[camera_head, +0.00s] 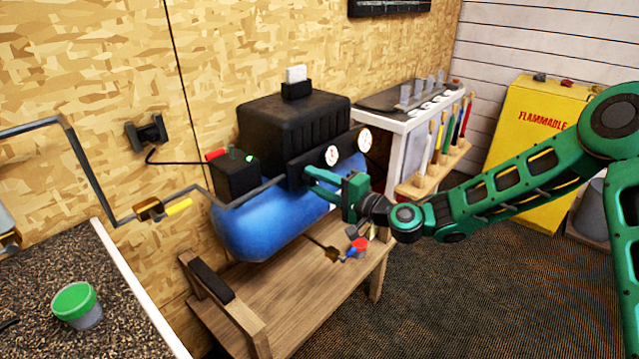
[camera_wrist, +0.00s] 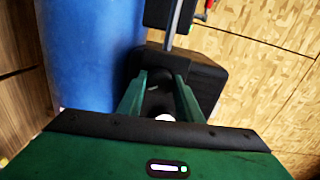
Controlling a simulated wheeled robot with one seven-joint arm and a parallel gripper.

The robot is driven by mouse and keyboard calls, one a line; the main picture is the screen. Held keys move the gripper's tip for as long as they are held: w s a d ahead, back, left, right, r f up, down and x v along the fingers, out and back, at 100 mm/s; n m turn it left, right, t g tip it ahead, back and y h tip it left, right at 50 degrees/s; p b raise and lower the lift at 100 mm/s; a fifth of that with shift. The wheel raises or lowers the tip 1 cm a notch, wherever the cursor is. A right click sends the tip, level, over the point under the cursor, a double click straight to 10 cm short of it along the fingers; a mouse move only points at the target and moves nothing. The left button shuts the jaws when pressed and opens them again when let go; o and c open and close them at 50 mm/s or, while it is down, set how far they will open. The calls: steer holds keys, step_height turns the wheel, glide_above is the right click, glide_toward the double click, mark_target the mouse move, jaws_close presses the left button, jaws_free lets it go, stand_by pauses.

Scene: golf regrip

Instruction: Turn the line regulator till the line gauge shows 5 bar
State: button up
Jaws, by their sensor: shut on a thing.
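The blue compressor tank (camera_head: 250,232) stands on a wooden bench, with a dark manifold panel (camera_head: 299,173) at its upper front. Two white round gauges show: a nearer one (camera_head: 332,156) and a farther one (camera_head: 364,140). Their needles are too small to read, and I cannot tell which is the line gauge. My gripper (camera_head: 312,178) reaches the panel just below the nearer gauge. In the wrist view its green fingers (camera_wrist: 160,82) are shut on a dark round knob (camera_wrist: 156,100), seemingly the line regulator, mostly hidden in the head view.
A grey pipe (camera_head: 238,202) runs left from the panel to a brass valve with a yellow handle (camera_head: 178,207). A red-handled drain valve (camera_head: 358,246) hangs below the tank. The wooden bench (camera_head: 290,300) is mostly bare. A club rack (camera_head: 428,185) stands behind my arm.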

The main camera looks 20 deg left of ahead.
steer(key=shift+w+d+f, duration=0.15)
steer(key=o, duration=1)
steer(key=shift+o, duration=0.2)
steer(key=v, duration=1)
steer(key=shift+s+d, duration=0.2)
steer(key=shift+d, duration=0.05)
